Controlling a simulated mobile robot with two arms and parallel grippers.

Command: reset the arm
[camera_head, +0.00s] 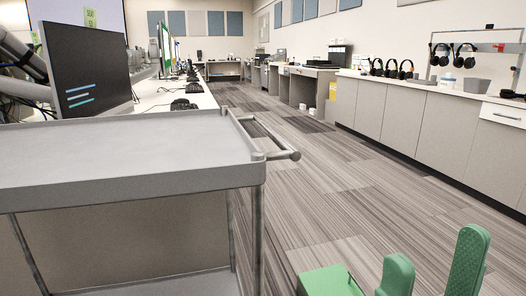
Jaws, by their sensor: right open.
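My right gripper (431,268) shows at the bottom right of the head view, with two green padded fingers pointing up. The fingers stand apart with nothing between them, so it is open and empty. It is over the floor, to the right of a grey cart. My left gripper and left arm are not in view.
The grey cart (130,185) with an empty top and a side handle stands close at the left. A desk with monitors (88,68) lies behind it. A counter (380,112) with headsets (392,69) runs along the right wall. The striped floor (320,180) between is clear.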

